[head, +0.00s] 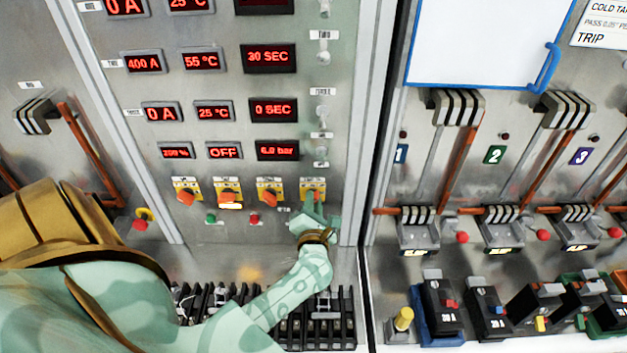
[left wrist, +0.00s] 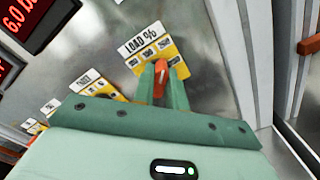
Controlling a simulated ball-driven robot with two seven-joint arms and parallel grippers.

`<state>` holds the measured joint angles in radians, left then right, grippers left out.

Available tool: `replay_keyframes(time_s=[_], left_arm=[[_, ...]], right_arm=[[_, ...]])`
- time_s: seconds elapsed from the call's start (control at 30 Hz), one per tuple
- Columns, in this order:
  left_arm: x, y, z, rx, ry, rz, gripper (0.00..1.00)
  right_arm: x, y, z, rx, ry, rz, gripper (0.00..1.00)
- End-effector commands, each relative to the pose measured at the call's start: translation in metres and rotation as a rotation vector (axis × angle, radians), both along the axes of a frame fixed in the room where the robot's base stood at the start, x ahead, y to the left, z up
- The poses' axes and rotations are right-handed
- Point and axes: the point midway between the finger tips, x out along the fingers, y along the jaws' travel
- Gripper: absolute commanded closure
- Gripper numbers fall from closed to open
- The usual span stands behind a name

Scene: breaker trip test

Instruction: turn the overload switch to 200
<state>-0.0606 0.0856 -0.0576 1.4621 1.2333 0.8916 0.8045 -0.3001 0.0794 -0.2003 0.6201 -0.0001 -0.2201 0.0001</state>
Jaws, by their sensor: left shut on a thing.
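My left gripper (head: 312,208) reaches up to the rightmost of the row of rotary switches low on the grey panel. In the left wrist view my gripper's green fingers (left wrist: 162,90) are shut on an orange knob (left wrist: 160,72), one on each side. The knob stands nearly upright in the picture, below a yellow scale plate (left wrist: 150,55) headed "LOAD %". The scale's small numbers are hard to read. In the head view the fingers hide most of this knob. My right gripper is not in view.
Other orange-knob switches (head: 185,196) sit to the left, with a green button (head: 211,218) and a red button (head: 254,219) below. Red displays (head: 224,152) fill the panel above. Black terminal blocks (head: 330,325) lie below my forearm. Breakers (head: 418,235) stand at the right.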

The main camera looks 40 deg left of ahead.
Motion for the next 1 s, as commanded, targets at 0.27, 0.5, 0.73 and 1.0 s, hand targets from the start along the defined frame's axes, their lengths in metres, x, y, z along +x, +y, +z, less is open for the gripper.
replay_keyframes(time_s=[0.27, 0.5, 0.73, 1.0], left_arm=[[-0.001, 0.0, -0.001, -0.002, 0.002, 0.0, 0.65], [-0.003, -0.002, -0.001, -0.002, 0.001, -0.001, 0.65], [-0.034, -0.029, -0.004, -0.005, 0.002, -0.002, 0.65], [-0.091, -0.076, -0.005, -0.005, 0.003, -0.001, 0.65]], right_arm=[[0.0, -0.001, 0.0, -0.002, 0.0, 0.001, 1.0], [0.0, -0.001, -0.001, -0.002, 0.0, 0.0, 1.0], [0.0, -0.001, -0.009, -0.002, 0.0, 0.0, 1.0], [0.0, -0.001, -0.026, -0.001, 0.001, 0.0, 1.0]])
